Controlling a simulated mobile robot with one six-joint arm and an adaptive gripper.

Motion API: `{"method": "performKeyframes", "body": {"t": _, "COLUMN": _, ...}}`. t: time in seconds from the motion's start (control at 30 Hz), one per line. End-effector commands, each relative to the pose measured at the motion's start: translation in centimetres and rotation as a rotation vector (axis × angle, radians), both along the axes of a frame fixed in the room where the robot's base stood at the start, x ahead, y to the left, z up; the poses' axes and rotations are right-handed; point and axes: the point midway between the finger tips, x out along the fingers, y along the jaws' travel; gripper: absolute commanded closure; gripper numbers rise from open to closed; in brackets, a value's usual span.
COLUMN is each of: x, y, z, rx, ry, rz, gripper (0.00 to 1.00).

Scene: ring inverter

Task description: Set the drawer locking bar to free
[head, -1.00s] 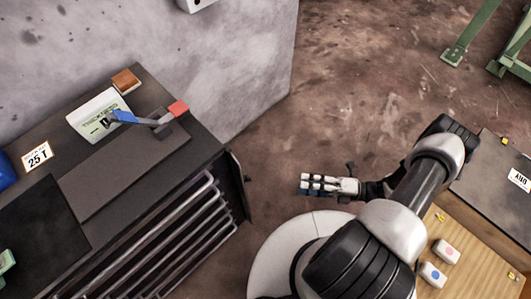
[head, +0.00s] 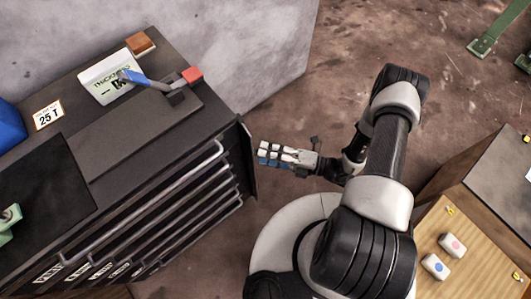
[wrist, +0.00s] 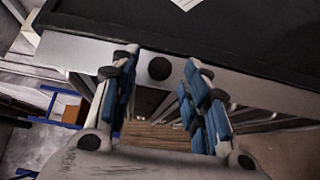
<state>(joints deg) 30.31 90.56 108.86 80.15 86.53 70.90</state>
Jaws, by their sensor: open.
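The dark drawer cabinet (head: 160,130) stands at left, with several long handles on its front. A narrow dark upright plate (head: 248,160) at its right front edge looks like the locking bar; I cannot read its setting. My gripper (head: 264,153), with blue-padded fingers, is close to the right of this plate in the head view; contact is not clear. In the wrist view my gripper (wrist: 160,62) is open and empty, its fingers either side of a round black knob (wrist: 159,68) on a pale strip under the cabinet top. The knob's depth is unclear.
On the cabinet top are a blue lever with a red block (head: 192,75), a white thickness sign (head: 98,88), a 25 T label (head: 48,115) and a wooden block (head: 141,44). A wooden bench (head: 420,230) with two buttons stands at right.

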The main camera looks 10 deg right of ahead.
Motion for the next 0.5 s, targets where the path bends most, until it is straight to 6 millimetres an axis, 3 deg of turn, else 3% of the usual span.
{"method": "performKeyframes", "body": {"t": 0.4, "x": 0.34, "y": 0.98, "z": 0.03, "rx": 0.000, "ry": 0.000, "rz": -0.001, "gripper": 0.58}}
{"method": "performKeyframes", "body": {"t": 0.5, "x": 0.34, "y": 0.97, "z": 0.03, "rx": 0.000, "ry": 0.000, "rz": 0.000, "gripper": 0.63}}
